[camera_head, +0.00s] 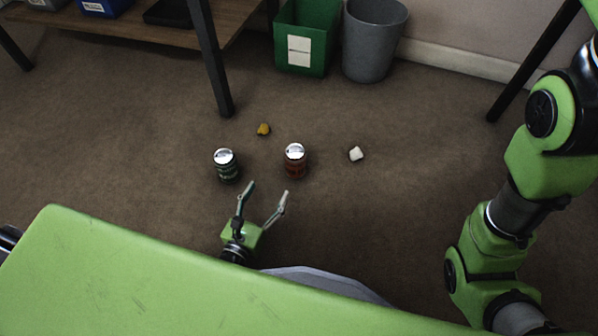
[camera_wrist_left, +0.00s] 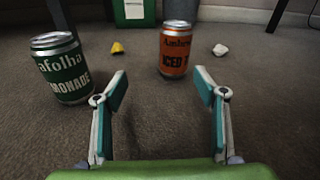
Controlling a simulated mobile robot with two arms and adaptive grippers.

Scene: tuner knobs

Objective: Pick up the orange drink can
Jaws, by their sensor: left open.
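The orange drink can (camera_head: 294,163) stands upright on the carpet in the head view. In the left wrist view the orange can (camera_wrist_left: 174,52) stands ahead of the fingers, between them and right of the middle. My left gripper (camera_head: 267,191) is open and empty, short of the can and not touching it. Its two fingers also show in the left wrist view (camera_wrist_left: 160,92). A green lemonade can (camera_head: 227,168) stands upright to the left of the orange can, and in the left wrist view (camera_wrist_left: 62,77) it is just outside the left finger. My right gripper is out of view.
A yellow crumpled piece (camera_head: 263,129) and a white one (camera_head: 356,153) lie on the carpet near the cans. A green bin (camera_head: 304,40) and a grey bin (camera_head: 373,42) stand at the back. A shelf's dark leg (camera_head: 211,70) stands behind the cans.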

